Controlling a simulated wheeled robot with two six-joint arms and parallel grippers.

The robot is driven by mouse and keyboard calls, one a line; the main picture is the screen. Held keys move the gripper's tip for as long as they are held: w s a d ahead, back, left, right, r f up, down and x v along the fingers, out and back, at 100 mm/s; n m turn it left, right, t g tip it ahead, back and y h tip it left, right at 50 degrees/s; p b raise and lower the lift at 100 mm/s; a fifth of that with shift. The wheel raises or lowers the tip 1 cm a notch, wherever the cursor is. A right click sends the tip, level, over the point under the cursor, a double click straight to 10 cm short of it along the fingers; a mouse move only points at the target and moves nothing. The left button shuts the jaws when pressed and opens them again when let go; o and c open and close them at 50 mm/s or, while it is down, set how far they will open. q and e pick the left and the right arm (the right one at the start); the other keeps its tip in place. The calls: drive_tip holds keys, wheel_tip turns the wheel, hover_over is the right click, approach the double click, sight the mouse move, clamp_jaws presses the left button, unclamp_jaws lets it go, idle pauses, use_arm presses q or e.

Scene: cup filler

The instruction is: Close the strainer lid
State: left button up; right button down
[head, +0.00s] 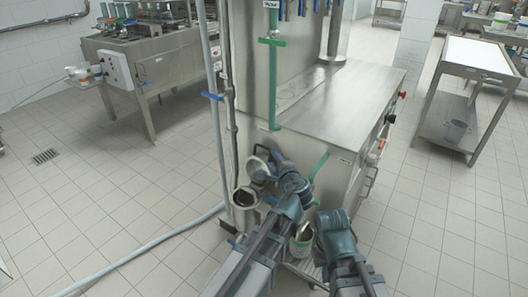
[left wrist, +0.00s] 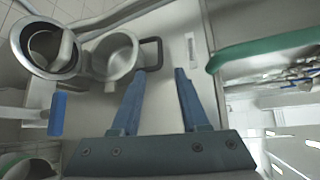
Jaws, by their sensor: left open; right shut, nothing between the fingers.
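The strainer (head: 246,196) is a round metal cup on the side of the steel machine; its round bowl also shows at the left of the left wrist view (left wrist: 30,58). Its lid (head: 258,169) is swung open beside the bowl, with its hollow face visible in the left wrist view (left wrist: 112,55). A dark loop handle (left wrist: 153,42) sticks out from the lid's right edge. My left gripper (left wrist: 162,72) is open and empty, its left fingertip close to the handle; contact is unclear. My right gripper (head: 333,222) is low at the machine's front, shut and empty; its fingertips are hard to make out.
A can with a green label (head: 302,243) is beside my right arm. A green bar (left wrist: 262,48) runs right of my left gripper, and a blue-handled valve (left wrist: 57,114) is below the strainer. A grey hose (head: 150,243) lies on the floor at left.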

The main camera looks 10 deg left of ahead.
sight(263, 147)
use_arm(q)
drive_tip(key=b+x, duration=0.2)
drive_tip(key=x, duration=0.9)
drive_tip(key=shift+w+a+f+b, duration=0.1)
drive_tip(key=shift+w+a+b, duration=0.15)
drive_tip(key=shift+b, duration=0.1)
drive_tip(key=shift+c, duration=0.3)
clamp_jaws()
drive_tip(key=shift+s, duration=0.1)
idle(0.5)
